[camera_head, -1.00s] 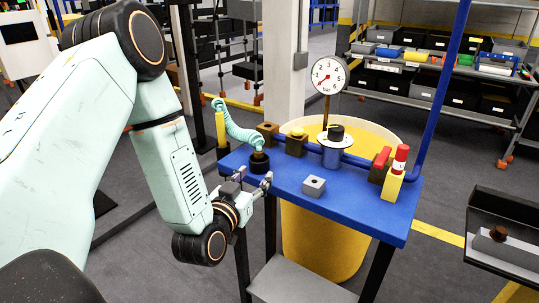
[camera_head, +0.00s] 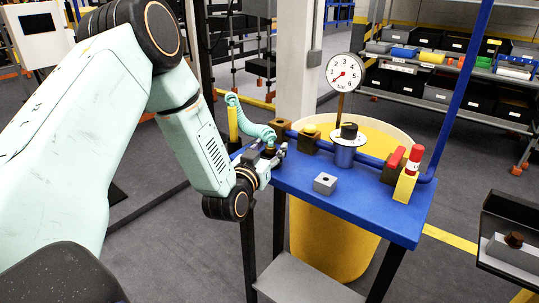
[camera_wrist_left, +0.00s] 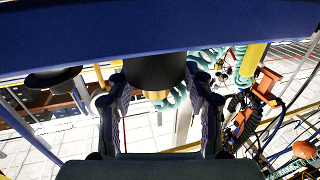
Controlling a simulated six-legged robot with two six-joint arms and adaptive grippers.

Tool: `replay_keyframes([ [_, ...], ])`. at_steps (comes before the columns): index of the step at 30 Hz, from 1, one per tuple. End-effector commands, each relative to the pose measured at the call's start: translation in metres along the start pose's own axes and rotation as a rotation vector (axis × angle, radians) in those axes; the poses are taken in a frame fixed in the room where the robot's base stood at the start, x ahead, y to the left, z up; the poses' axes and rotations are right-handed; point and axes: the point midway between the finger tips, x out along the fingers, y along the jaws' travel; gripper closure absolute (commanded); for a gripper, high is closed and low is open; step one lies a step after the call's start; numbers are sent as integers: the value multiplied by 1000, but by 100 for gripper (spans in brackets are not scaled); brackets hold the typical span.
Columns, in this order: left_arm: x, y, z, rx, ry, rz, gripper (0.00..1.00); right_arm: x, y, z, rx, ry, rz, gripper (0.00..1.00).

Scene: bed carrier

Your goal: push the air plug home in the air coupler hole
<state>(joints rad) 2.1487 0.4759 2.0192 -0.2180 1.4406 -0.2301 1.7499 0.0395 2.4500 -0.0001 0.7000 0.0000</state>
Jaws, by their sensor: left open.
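The air plug, a black cylinder with a brass end, stands between the fingers of my left gripper (camera_head: 266,155) at the left end of the blue table. A teal coiled hose (camera_head: 244,121) runs from it. In the left wrist view the black body (camera_wrist_left: 157,70) and brass part (camera_wrist_left: 156,96) sit between the two open fingers, which look apart from it. A grey block (camera_head: 325,183) with a dark hole in its top lies on the table; I cannot tell whether it is the air coupler. My right gripper is out of view.
The blue table (camera_head: 350,217) also bears a brown block (camera_head: 281,128), a pressure gauge (camera_head: 345,72) on a post, a black-topped cylinder (camera_head: 345,150) and a yellow post with a red top (camera_head: 409,177). A yellow drum (camera_head: 330,235) stands below.

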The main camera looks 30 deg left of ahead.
Motion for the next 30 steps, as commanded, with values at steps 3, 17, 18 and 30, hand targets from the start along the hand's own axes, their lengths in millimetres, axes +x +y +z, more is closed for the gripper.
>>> replay_keyframes([
  [3, 1, 1, 0, 0, 0, 1, 48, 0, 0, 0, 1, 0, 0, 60],
  [17, 1, 2, 0, 0, -1, 0, 78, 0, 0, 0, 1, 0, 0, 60],
  [18, 1, 2, 0, 0, -1, 0, 81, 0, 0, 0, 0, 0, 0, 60],
  [30, 1, 2, 0, 0, -1, 0, 100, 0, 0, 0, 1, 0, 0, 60],
])
